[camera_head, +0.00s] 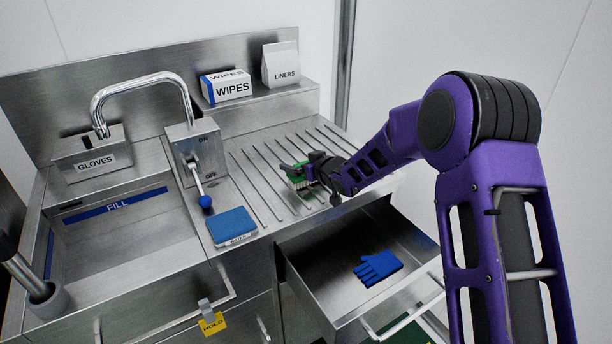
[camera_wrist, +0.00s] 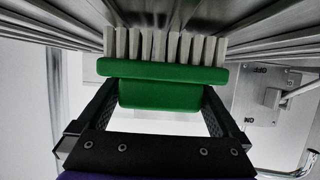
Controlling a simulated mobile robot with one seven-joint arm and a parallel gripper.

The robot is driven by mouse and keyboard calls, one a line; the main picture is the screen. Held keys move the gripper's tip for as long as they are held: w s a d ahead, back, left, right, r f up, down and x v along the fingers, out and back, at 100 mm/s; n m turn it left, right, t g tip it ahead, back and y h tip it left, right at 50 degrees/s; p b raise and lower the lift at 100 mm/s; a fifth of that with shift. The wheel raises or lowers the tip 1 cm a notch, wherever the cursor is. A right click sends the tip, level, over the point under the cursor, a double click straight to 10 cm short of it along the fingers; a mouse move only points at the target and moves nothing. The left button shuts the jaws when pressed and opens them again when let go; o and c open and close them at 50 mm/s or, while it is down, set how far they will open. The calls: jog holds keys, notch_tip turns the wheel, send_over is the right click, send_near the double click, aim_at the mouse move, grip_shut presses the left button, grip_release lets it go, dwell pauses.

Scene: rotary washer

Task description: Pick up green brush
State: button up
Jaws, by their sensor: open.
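The green brush (camera_head: 297,182) lies on the ribbed steel drainboard, partly hidden by my gripper in the head view. In the wrist view the brush (camera_wrist: 160,88) shows a green body with a row of white bristles against the ribbed surface. My gripper (camera_head: 303,172) is at the brush. In the wrist view its two dark fingers (camera_wrist: 160,100) are apart, one on each side of the green handle block. I cannot tell whether either finger touches the block.
A blue sponge (camera_head: 233,225) lies at the drainboard's front left. A lever with a blue knob (camera_head: 205,202) stands nearby. A drawer (camera_head: 330,262) is open below, with a blue glove (camera_head: 378,268) inside. A wipes box (camera_head: 227,87) and liners bag (camera_head: 281,65) sit on the back shelf.

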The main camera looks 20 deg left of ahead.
jog(key=shift+c, duration=0.3)
jog(key=c, duration=0.9)
